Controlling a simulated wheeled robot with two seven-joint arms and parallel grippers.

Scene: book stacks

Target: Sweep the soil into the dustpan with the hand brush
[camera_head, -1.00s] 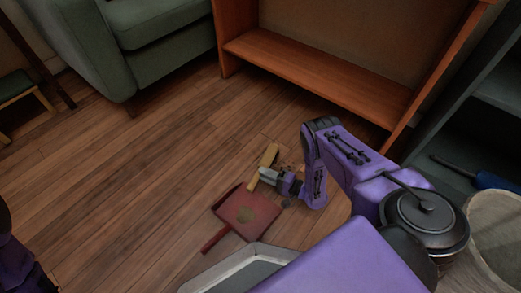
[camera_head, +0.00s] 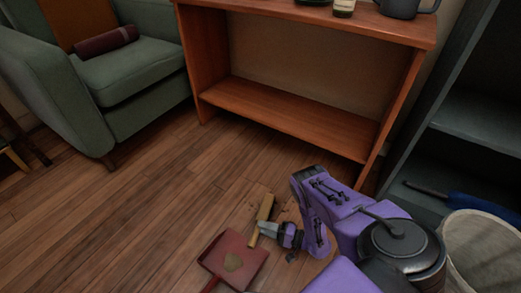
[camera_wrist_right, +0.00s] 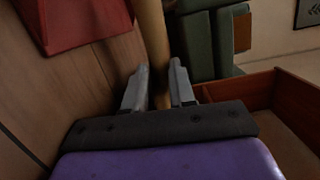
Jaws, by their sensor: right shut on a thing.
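My right gripper (camera_head: 266,231) is low over the wood floor, shut on the hand brush (camera_head: 266,207), whose tan handle shows beyond and beside the fingers. In the right wrist view the handle (camera_wrist_right: 152,40) runs between the two grey fingertips (camera_wrist_right: 158,88). The bristles cannot be made out. The red dustpan (camera_head: 218,252) lies on the floor just left of and nearer than the brush, its handle toward the bottom edge. The dustpan's corner (camera_wrist_right: 80,22) also shows in the wrist view. My left gripper is out of view.
An orange-brown wooden shelf unit (camera_head: 290,112) stands behind the brush. A green armchair (camera_head: 135,85) is at the upper left. A dark shelf (camera_head: 470,140) and a pale bin (camera_head: 482,245) are at the right. The floor left of the dustpan is clear.

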